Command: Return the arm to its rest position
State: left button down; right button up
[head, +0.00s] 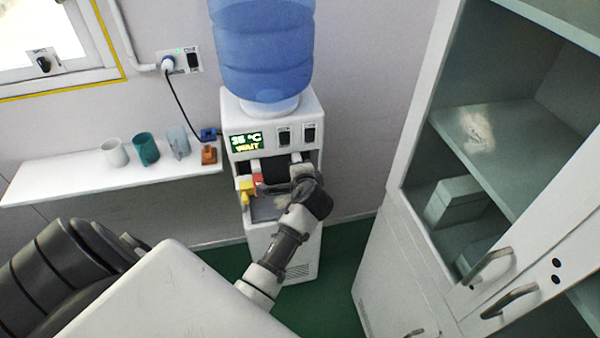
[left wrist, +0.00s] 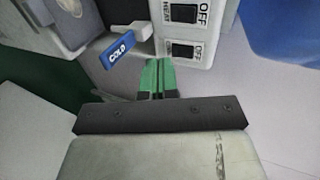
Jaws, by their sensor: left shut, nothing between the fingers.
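The left gripper (left wrist: 158,66) shows in the left wrist view with its green fingertips together and nothing between them. It is close to the water dispenser's front, just beside the blue cold-tap lever (left wrist: 118,51); I cannot tell whether they touch. In the head view my arm reaches up to the water dispenser (head: 270,237), and its wrist hides the fingers and part of the tap recess. The dispenser's display (head: 247,142) reads 35 °C and WAIT. My right gripper is in neither view.
A white shelf (head: 60,187) at left holds a white mug (head: 115,152), a teal mug (head: 146,148) and a grey-blue mug (head: 178,142). A tall cabinet (head: 385,250) with door handles stands at right. Green floor (head: 340,278) is clear between the dispenser and cabinet.

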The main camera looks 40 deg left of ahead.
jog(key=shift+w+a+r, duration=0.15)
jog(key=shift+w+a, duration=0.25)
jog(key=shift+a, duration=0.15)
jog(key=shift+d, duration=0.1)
